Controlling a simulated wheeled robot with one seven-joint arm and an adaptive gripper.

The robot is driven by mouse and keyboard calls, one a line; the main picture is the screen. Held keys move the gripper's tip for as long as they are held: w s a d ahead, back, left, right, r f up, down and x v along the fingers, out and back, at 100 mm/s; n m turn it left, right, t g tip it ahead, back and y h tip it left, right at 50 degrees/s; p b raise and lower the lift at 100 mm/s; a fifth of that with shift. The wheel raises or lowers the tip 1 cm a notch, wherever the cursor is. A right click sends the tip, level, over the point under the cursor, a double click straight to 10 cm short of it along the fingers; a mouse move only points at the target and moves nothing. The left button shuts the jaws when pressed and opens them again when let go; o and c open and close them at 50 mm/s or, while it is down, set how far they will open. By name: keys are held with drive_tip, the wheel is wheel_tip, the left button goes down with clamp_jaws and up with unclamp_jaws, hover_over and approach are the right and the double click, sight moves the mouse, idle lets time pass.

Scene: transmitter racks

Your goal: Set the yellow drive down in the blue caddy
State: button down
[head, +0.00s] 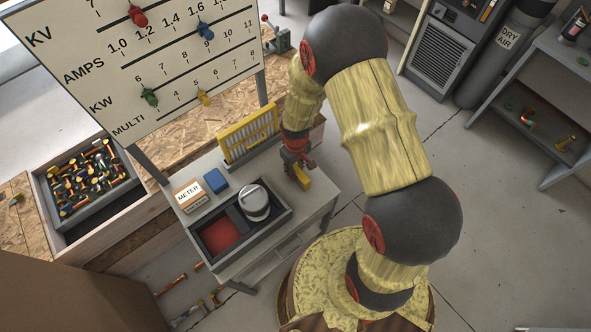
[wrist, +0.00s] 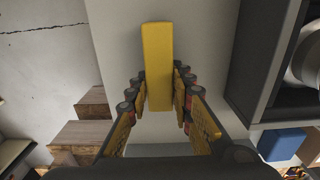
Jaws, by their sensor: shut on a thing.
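The yellow drive (head: 304,179) is a plain yellow block. My gripper (head: 296,168) is shut on it, above the right end of the grey bench. In the wrist view the drive (wrist: 157,50) points away between my two fingers (wrist: 158,90). A small blue box (head: 215,181) stands on the bench to the left of my gripper, beyond the dark tray. It shows in part at the lower right of the wrist view (wrist: 282,144). It is the only blue container-like thing I see; whether its top is open I cannot tell.
A yellow rack (head: 248,136) stands behind. A METER box (head: 188,194) sits beside the blue box. The big board (head: 150,60) overhangs the back left.

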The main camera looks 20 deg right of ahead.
drive_tip(key=shift+f, duration=0.1)
drive_tip(key=c, duration=1.6)
unclamp_jaws()
